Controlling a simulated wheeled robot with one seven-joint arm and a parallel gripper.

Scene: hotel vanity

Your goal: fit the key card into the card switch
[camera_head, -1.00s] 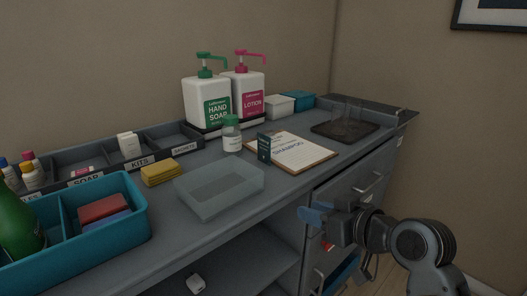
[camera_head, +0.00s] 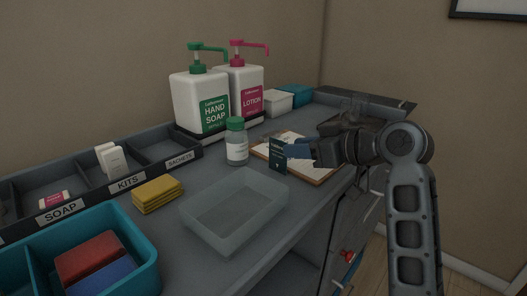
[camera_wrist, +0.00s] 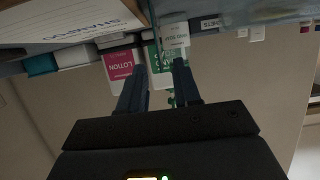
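I cannot make out a key card or a card switch in either view. My gripper and arm hide part of the clipboard and the dark tray behind.
A clear empty bin (camera_head: 236,210), yellow sponges (camera_head: 158,194) and a green-capped bottle (camera_head: 236,146) stand on the counter. A teal caddy (camera_head: 143,262) is at front left. Pump bottles (camera_head: 200,105) stand at the back. A small red item (camera_head: 347,255) shows low by the drawers.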

